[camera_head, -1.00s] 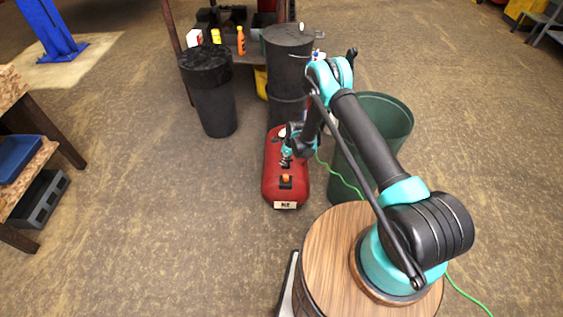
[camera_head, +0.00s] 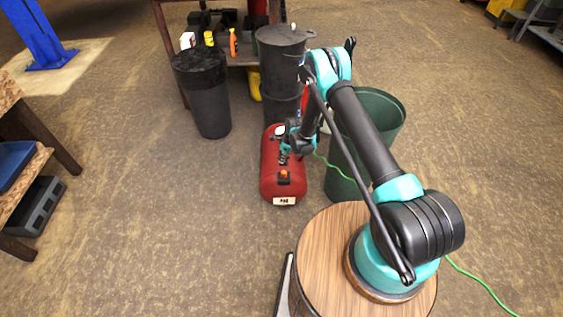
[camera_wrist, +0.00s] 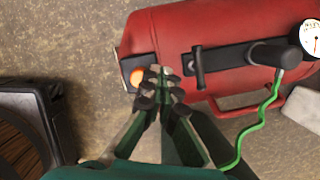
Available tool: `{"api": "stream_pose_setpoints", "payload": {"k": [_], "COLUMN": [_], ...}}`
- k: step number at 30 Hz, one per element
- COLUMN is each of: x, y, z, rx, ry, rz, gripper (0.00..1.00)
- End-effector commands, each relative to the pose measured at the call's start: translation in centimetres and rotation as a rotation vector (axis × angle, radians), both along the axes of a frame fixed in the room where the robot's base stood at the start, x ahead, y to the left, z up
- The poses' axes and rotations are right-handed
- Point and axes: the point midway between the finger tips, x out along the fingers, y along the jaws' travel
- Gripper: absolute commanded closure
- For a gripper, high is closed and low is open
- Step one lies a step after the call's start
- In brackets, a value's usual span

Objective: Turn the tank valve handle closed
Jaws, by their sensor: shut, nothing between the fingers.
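The red tank (camera_head: 270,180) lies on the floor, its long side running away from me. It fills the top of the wrist view (camera_wrist: 220,30). The orange valve handle (camera_wrist: 137,76) sits on a black block near the tank's labelled end. It also shows in the head view (camera_head: 284,174). My gripper (camera_wrist: 160,80) is shut and empty. Its fingertips appear just right of the orange handle in the wrist view. I cannot tell whether they touch it. In the head view my gripper (camera_head: 284,158) is over the tank, just beyond the handle.
A black bracket (camera_wrist: 225,58) and a round gauge (camera_wrist: 312,37) are farther along the tank. A green hose (camera_wrist: 250,130) runs off it. A green bin (camera_head: 388,110) stands right of the tank, a black bin (camera_head: 205,100) to its left.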

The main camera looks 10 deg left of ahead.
Motion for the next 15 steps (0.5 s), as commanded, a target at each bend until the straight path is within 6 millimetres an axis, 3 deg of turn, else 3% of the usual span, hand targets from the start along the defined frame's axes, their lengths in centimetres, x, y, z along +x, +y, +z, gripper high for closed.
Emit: {"api": "stream_pose_setpoints", "payload": {"k": [9,15], "x": [-1.0,-1.5], "y": [-0.3,-0.4], "z": [4.6,6.6], "rx": [0.000,0.000], "ry": [0.000,0.000], "rz": [0.000,0.000], "gripper": [1.00,1.00]}}
